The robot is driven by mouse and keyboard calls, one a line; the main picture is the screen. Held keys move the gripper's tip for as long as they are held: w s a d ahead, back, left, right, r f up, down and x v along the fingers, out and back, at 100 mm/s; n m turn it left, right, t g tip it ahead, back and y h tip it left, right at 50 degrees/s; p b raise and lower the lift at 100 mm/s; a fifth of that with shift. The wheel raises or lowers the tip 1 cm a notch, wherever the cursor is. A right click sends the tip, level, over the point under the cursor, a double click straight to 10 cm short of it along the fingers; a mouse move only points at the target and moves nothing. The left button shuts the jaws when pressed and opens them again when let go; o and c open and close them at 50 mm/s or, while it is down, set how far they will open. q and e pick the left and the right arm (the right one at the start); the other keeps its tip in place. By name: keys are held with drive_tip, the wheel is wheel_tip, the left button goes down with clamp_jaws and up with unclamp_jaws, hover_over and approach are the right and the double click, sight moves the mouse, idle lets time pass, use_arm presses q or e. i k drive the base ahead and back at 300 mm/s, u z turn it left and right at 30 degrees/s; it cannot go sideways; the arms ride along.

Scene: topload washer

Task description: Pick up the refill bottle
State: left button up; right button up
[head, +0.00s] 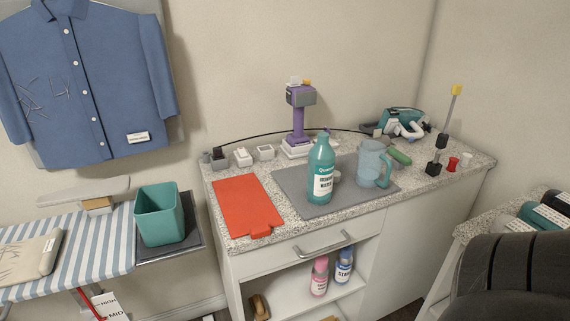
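The refill bottle appears to be the teal bottle (321,170) with a white label, though the label is too small to read fully. It stands upright on a grey mat (290,182) on the speckled counter. A clear jug (369,163) with a teal handle stands to its right on the same mat. Neither of my grippers is in view, so nothing is seen touching the bottle.
A red board (247,205) lies left of the mat. A purple device (299,118) stands behind the bottle. A teal and white iron (400,123) sits at the back right. A pink bottle (319,277) and a blue bottle (344,266) stand on the shelf below. A teal bin (159,215) is left.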

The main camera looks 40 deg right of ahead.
sight(322, 162)
drive_tip(key=z, duration=0.55)
drive_tip(key=i, duration=0.95)
drive_tip(key=z, duration=0.8)
